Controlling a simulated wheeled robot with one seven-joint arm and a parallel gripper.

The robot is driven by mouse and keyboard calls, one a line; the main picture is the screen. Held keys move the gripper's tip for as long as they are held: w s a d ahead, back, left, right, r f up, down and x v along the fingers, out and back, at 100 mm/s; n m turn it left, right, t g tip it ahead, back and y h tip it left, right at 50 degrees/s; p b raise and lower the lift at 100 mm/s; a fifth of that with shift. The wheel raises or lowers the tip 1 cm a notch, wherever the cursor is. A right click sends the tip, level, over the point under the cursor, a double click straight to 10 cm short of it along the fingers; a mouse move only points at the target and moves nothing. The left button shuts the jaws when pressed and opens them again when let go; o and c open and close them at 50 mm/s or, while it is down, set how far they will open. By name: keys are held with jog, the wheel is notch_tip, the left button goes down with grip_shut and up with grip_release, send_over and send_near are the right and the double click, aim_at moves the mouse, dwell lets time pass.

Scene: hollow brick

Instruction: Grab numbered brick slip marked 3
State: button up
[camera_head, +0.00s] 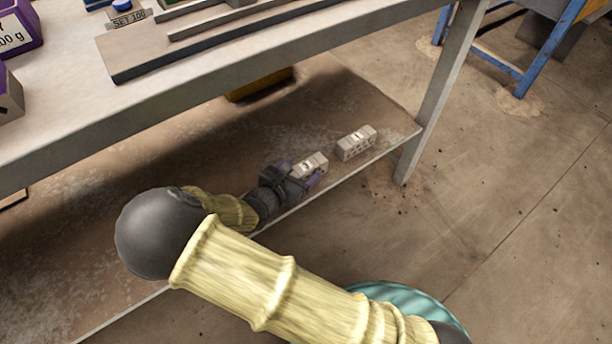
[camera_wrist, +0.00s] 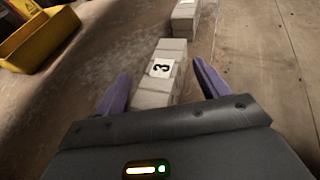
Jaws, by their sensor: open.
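The brick slip marked 3 (camera_head: 311,163) lies on the lower shelf of the workbench, close to its front edge. In the wrist view the same slip (camera_wrist: 160,72) shows its white label with a black 3. My gripper (camera_head: 312,174) is at the slip, and in the wrist view its two purple fingers (camera_wrist: 162,84) are open, one on each side of the slip's near part. I cannot tell whether either finger touches it. The near end of the slip is hidden behind the gripper body.
Another slip, marked 1 (camera_head: 356,142), lies farther right on the shelf (camera_head: 385,118); it also shows in the wrist view (camera_wrist: 185,18). A yellow container (camera_wrist: 38,38) stands at the back left. The bench top (camera_head: 250,75) overhangs the shelf, and a leg (camera_head: 437,95) stands at the right.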

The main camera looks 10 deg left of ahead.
jog(key=shift+w+d+f, duration=0.1)
jog(key=shift+w, duration=0.25)
jog(key=shift+s, duration=0.1)
jog(key=c, duration=1.5)
